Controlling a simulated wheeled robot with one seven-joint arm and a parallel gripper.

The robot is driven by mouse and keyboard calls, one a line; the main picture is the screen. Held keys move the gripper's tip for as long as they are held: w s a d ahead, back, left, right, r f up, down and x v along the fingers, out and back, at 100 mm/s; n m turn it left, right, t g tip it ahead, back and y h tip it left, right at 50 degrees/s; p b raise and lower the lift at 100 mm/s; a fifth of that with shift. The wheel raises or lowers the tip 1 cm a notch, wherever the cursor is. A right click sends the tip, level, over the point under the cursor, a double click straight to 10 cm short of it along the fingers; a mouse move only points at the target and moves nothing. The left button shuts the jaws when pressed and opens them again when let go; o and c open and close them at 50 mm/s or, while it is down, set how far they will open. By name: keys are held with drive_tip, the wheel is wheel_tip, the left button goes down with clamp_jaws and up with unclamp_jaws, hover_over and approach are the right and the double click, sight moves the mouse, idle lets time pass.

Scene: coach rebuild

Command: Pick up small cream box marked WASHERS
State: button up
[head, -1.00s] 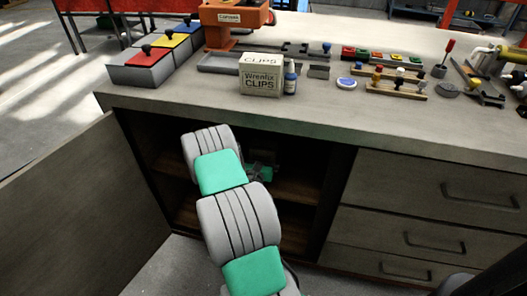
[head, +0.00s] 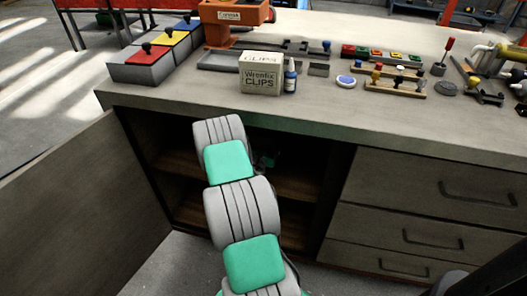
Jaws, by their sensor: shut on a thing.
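My gripper (head: 264,163) is inside the open, dark cupboard under the bench, mostly hidden behind my own grey and green arm. Only a small dark part of it shows to the right of the arm. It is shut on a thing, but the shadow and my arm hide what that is. I cannot make out a small cream box marked WASHERS anywhere. A larger cream box marked CLIPS (head: 260,75) stands on the bench top, apart from my gripper.
The cupboard shelf (head: 298,188) and its side frame surround my arm. The open door (head: 62,205) is at the left, drawers (head: 430,195) at the right. A blue bottle (head: 290,77), a grey tray (head: 218,61) and several small parts stand on the bench (head: 330,115).

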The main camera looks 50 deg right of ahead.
drive_tip(key=c, duration=0.7)
drive_tip(key=shift+r, duration=0.1)
drive_tip(key=shift+c, duration=0.8)
drive_tip(key=shift+r, duration=0.1)
